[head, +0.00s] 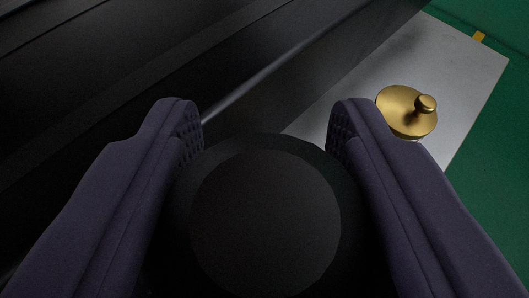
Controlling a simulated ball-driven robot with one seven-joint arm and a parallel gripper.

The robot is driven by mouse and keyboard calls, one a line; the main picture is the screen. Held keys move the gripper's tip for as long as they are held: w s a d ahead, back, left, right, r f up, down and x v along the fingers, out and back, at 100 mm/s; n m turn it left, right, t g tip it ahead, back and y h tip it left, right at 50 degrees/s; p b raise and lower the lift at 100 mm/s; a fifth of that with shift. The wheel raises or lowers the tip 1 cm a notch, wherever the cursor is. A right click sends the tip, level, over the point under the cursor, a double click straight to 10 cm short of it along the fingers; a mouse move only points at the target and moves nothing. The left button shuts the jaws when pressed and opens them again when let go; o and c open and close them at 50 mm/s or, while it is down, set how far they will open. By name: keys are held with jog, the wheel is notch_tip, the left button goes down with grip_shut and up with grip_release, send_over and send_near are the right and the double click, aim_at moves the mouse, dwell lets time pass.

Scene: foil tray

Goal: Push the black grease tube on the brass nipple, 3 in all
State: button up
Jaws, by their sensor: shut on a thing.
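My gripper (265,125) is shut on the black grease tube (265,220), whose round dark end fills the space between the two fingers. The tube's far end is hidden from this view. The brass nipple (403,108), a round golden disc with a small knob, shows to the right, just beyond my right finger. It stands on a light grey plate (465,75). The finger hides a little of its near side. The tube in my gripper is to the left of the nipple in the picture, and the two appear apart.
A large black ribbed surface (230,60) fills the upper left, close to the left finger. Green ground (505,160) lies at the right beyond the plate's edge. A small yellow-orange piece (478,36) is at the plate's far corner.

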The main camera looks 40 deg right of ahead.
jog(key=shift+r+p, duration=1.2)
jog(key=shift+r, duration=1.1)
